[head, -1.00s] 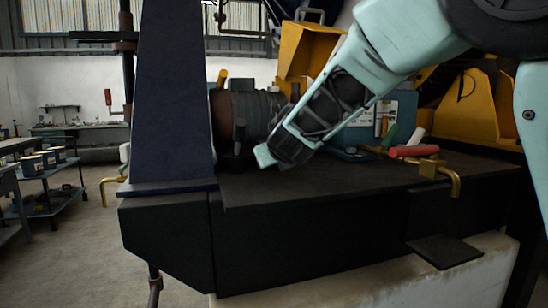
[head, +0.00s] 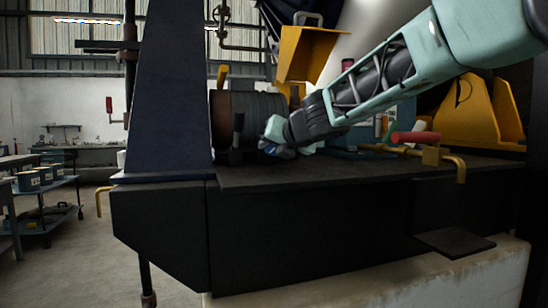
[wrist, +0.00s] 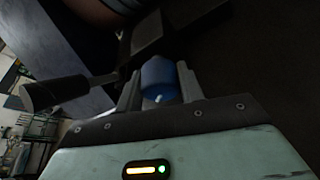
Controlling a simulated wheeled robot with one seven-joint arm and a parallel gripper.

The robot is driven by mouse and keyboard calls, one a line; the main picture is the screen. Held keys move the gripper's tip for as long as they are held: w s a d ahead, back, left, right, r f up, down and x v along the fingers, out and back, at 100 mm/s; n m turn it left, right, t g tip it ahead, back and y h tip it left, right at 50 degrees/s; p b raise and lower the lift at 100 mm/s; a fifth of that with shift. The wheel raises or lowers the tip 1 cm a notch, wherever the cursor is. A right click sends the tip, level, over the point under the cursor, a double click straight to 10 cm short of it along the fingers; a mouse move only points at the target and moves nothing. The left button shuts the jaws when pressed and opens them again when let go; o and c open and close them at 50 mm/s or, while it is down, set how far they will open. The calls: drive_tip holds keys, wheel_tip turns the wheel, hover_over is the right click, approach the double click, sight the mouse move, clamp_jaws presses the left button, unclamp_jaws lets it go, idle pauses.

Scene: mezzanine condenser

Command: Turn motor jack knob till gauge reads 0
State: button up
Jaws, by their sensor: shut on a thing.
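A blue round knob (wrist: 160,75) with a small white mark sits between the two fingers of my gripper (wrist: 158,88) in the wrist view. The fingers are shut on its sides. In the head view my gripper (head: 274,138) is at the base of the coupling, low over the dark bench top, and a bit of blue shows at its tip (head: 269,147). I take this blue knob to be the motor jack knob. The gauge cannot be made out in either view.
A black-handled lever (wrist: 55,92) lies just left of my gripper. A ribbed dark cylinder (head: 257,112) stands behind it. A dark blue upright (head: 170,100) is to the left. A red-handled tool (head: 416,137) and a brass crank (head: 457,166) lie on the right.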

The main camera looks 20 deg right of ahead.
drive_tip(key=m+y+b, duration=0.1)
drive_tip(key=m+b, duration=0.1)
drive_tip(key=b, duration=0.1)
drive_tip(key=shift+f, duration=0.2)
drive_tip(key=shift+r+m+t+y+b, duration=0.15)
drive_tip(key=shift+m+t+y+b, duration=0.35)
drive_tip(key=shift+m+y+b, duration=0.5)
drive_tip(key=shift+m, duration=0.3)
drive_tip(key=o, duration=1)
drive_tip(key=p+v, duration=0.1)
drive_tip(key=v, duration=1)
drive_tip(key=shift+s+r, duration=0.15)
drive_tip(key=shift+s+d, duration=0.1)
drive_tip(key=shift+s, duration=0.3)
